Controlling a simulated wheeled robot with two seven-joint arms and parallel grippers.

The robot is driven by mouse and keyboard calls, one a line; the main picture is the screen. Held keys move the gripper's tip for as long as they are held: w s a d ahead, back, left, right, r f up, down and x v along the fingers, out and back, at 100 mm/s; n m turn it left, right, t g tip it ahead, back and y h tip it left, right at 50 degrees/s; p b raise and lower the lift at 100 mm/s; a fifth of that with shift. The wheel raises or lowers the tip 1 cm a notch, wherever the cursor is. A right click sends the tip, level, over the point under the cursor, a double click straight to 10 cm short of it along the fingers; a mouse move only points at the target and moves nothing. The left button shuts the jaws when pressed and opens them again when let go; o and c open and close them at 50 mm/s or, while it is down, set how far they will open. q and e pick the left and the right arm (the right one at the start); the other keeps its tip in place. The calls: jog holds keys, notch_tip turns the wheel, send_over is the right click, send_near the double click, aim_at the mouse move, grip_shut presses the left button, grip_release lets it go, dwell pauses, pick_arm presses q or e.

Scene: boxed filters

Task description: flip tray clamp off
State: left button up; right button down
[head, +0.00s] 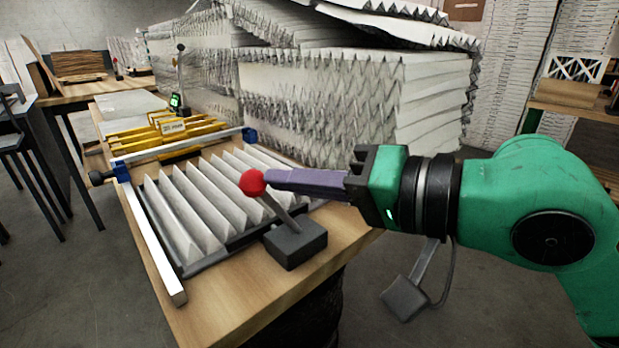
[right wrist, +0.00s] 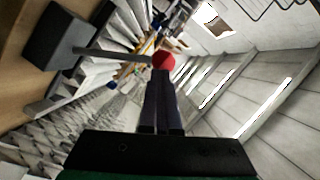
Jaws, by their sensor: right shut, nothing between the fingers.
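The tray clamp is a dark block (head: 295,242) at the table's front right corner, with a grey lever tilted up to the left. The lever ends in a red ball knob (head: 252,183). A dark tray holding a white pleated filter (head: 205,205) lies beside it. My right gripper (head: 268,181) is shut, its fingertips at the knob's right side, with nothing visible between the fingers. In the right wrist view, the knob (right wrist: 163,60) is just beyond the closed fingertips (right wrist: 160,78); contact cannot be told for sure. My left gripper is not in view.
A white metal rail (head: 153,240) runs along the tray's left side, and another with blue ends crosses behind it. Yellow bars (head: 165,135) lie farther back on the wooden table (head: 235,320). Tall stacks of pleated filters (head: 330,100) stand close behind.

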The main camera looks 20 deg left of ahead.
pick_arm(q)
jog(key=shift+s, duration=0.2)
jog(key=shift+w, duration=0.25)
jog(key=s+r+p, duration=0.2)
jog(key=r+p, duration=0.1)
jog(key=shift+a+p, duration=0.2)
jog(key=shift+p, duration=0.1)
pick_arm(e)
notch_tip(320, 180, up, 20)
